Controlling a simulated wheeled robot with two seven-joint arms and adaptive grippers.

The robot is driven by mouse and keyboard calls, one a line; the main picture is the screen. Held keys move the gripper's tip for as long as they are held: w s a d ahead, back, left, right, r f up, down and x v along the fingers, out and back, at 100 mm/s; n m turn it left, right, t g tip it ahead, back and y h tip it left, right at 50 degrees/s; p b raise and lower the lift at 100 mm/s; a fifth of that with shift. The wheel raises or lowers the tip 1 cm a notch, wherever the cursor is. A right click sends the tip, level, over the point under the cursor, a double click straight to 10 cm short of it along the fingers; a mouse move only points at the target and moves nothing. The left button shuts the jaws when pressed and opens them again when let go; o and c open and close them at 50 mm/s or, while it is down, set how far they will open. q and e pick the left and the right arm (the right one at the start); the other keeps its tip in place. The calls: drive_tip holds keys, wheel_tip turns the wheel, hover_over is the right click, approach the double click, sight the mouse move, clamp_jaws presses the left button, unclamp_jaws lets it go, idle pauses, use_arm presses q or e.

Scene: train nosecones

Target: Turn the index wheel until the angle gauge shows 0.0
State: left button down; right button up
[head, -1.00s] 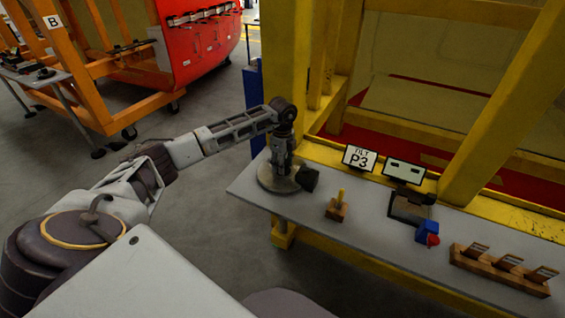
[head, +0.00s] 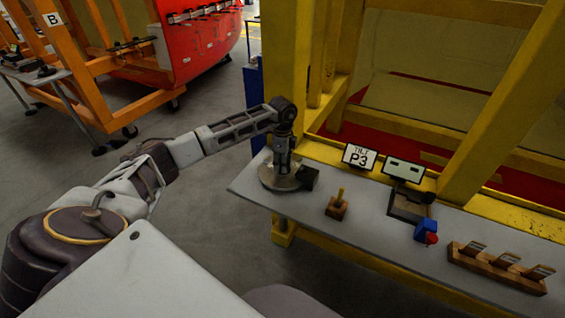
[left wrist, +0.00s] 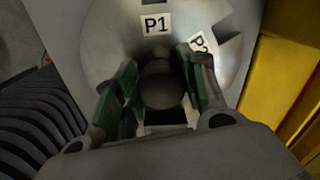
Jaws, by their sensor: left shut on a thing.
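The index wheel (head: 270,184) is a flat grey disc lying at the left end of the bench. In the left wrist view it is a pale plate (left wrist: 110,35) with notches and the labels P1 and, partly covered, P2. My left gripper (head: 281,172) points down over its middle. In the left wrist view its green-padded fingers (left wrist: 158,90) are shut on the wheel's dark round knob (left wrist: 160,84). A small screen (head: 404,170) with two dashes stands further right; no number can be read on it. A sign reading TILT P3 (head: 360,156) stands beside it. My right gripper is not in view.
A dark block (head: 310,177) sits against the wheel's right side. On the bench (head: 310,215) are a wooden block with a yellow peg (head: 338,206), a blue and red device (head: 427,231) and a wooden rack (head: 495,268). A yellow frame (head: 285,70) rises close behind the wheel.

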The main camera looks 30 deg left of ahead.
use_arm(q)
drive_tip(key=c, duration=0.8)
unclamp_jaws()
drive_tip(key=shift+r, duration=0.1)
drive_tip(key=shift+r, duration=5.9)
